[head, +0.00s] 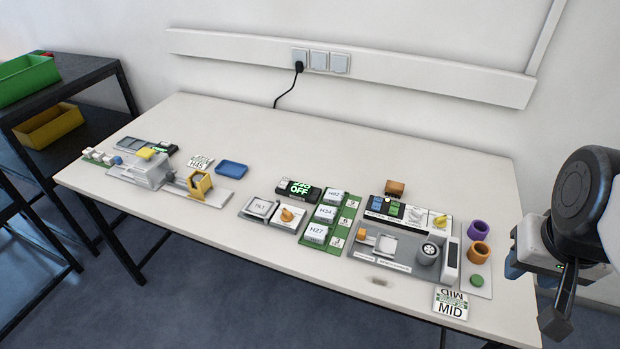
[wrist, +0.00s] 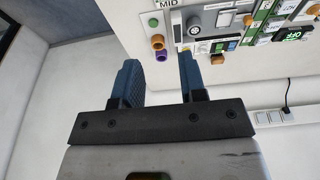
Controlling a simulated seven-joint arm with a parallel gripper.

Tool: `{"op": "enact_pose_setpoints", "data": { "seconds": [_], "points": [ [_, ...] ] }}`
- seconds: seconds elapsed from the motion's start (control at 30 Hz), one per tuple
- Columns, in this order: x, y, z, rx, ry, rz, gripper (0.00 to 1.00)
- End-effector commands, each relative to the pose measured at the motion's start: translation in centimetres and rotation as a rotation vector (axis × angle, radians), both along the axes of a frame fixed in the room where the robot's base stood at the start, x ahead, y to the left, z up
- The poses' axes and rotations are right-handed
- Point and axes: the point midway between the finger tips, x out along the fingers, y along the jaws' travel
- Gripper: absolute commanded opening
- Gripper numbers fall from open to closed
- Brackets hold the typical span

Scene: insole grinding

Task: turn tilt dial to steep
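The grinding station (head: 452,276) is a grey unit at the right of the table in the head view. Its rear panel carries a yellow knob (head: 440,220) and a white knob (head: 415,214). Another dial, with an orange knob (head: 288,215), sits on a white plate farther left. My gripper (head: 533,295) is open and empty, off the table's right end, apart from all the knobs. In the wrist view its two fingers (wrist: 158,60) are spread, with the station (wrist: 178,28) beyond them.
A purple ring (head: 477,230), an orange ring (head: 479,252) and a green disc (head: 477,281) stand on a strip at the station's right. A MID card (head: 451,303) lies at the front edge. H-labelled blocks (head: 325,213) stand mid-table.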

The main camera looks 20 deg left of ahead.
Motion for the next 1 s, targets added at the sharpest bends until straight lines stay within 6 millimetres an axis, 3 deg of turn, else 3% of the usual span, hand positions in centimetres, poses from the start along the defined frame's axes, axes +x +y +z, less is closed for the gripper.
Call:
{"op": "enact_pose_setpoints", "data": {
  "seconds": [0.47,1.0],
  "points": [
    [7.7,5.6,-0.3,-0.013,0.045,0.198,0.38],
    [16.2,16.1,-3.3,-0.037,0.1,0.455,0.38]
  ]
}}
